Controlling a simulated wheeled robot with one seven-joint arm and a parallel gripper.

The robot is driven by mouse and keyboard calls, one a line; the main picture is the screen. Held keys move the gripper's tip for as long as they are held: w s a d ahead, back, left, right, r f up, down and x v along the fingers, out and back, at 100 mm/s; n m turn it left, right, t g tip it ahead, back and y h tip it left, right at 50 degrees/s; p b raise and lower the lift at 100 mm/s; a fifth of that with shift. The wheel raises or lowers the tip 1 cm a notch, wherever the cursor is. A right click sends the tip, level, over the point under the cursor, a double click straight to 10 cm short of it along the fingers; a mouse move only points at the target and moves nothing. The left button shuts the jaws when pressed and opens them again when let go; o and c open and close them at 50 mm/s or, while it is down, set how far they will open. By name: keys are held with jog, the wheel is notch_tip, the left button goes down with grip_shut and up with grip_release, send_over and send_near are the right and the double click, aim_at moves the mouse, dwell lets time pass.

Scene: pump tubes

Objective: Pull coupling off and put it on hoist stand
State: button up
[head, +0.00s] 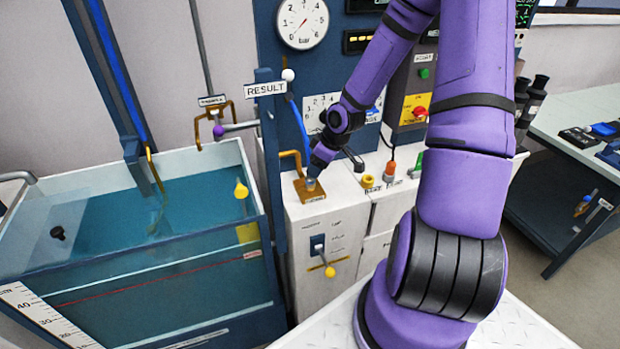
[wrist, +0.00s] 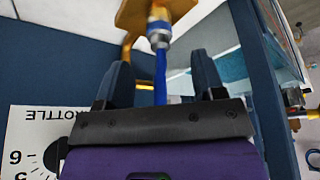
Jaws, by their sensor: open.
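The coupling (wrist: 158,38) is a silvery ring-shaped fitting at the end of a blue hose (wrist: 160,82). In the wrist view it sits against a brass-coloured plate (wrist: 132,16). In the head view that plate (head: 313,196) lies on a white cabinet, and the coupling (head: 310,184) shows only as a small pale bit below my gripper (head: 313,175). My gripper's two dark fingers also show in the wrist view (wrist: 162,70), open, one on each side of the hose. The fingertips appear just short of the coupling, and contact is not visible. I cannot tell which thing is the hoist stand.
A water tank (head: 165,270) stands at the left. A dark post with a RESULT sign (head: 265,89) rises close beside the plate. Several knobs (head: 390,170) stand right of my gripper. A grey workbench (head: 590,125) is at the far right.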

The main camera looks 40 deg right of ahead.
aim_at(310, 179)
jog(key=shift+x, duration=3.7)
jog(key=shift+c, duration=0.4)
grip_shut()
jog(key=shift+d+r, duration=0.1)
jog(key=shift+r, duration=0.65)
jog(key=shift+r, duration=1.9)
